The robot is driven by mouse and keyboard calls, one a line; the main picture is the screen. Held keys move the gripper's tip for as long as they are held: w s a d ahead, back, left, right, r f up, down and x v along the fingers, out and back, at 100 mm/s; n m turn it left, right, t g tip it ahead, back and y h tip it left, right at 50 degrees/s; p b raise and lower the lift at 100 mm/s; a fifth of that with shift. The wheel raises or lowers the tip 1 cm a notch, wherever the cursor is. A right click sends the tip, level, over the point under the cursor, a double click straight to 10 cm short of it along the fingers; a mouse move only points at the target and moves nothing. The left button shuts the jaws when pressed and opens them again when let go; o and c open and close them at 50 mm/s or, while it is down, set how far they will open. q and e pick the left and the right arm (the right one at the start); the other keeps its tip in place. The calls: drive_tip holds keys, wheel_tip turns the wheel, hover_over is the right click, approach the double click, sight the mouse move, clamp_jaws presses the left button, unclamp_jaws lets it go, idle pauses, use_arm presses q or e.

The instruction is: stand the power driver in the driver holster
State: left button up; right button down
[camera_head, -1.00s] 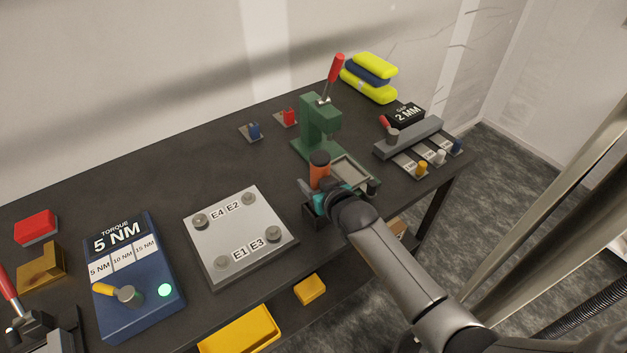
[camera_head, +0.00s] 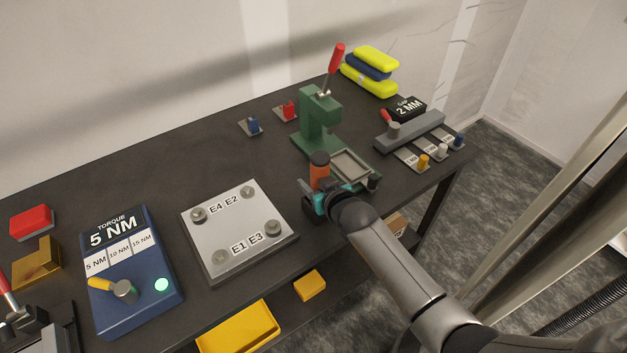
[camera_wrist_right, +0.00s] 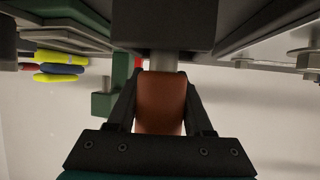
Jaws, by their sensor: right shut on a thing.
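The power driver (camera_head: 319,172) has an orange body with a black cap and stands upright near the bench's front edge. My right gripper (camera_head: 322,200) is shut on its orange body, which also shows between the fingers in the right wrist view (camera_wrist_right: 161,103). The driver holster (camera_head: 312,214) is a black block directly under the driver, partly hidden by my gripper. In the right wrist view, which shows the bench at the top, the driver's grey shaft meets the black holster block (camera_wrist_right: 165,25). How deep the shaft sits is hidden. My left gripper is out of view.
A green press (camera_head: 318,125) with a red lever stands just behind the driver, with a grey tray (camera_head: 350,165) beside it. A metal plate (camera_head: 238,255) with bolts lies to the left, then a blue torque box (camera_head: 128,290).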

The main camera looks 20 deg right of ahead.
drive_tip(key=shift+f, duration=0.1)
drive_tip(key=c, duration=0.5)
unclamp_jaws()
drive_tip(key=shift+o, duration=1.4)
drive_tip(key=shift+s+f, duration=0.1)
drive_tip(key=shift+f, duration=0.1)
drive_tip(key=p+v, duration=0.1)
drive_tip(key=v, duration=1.4)
drive_tip(key=shift+r+p, duration=0.15)
drive_tip(key=shift+p, duration=0.15)
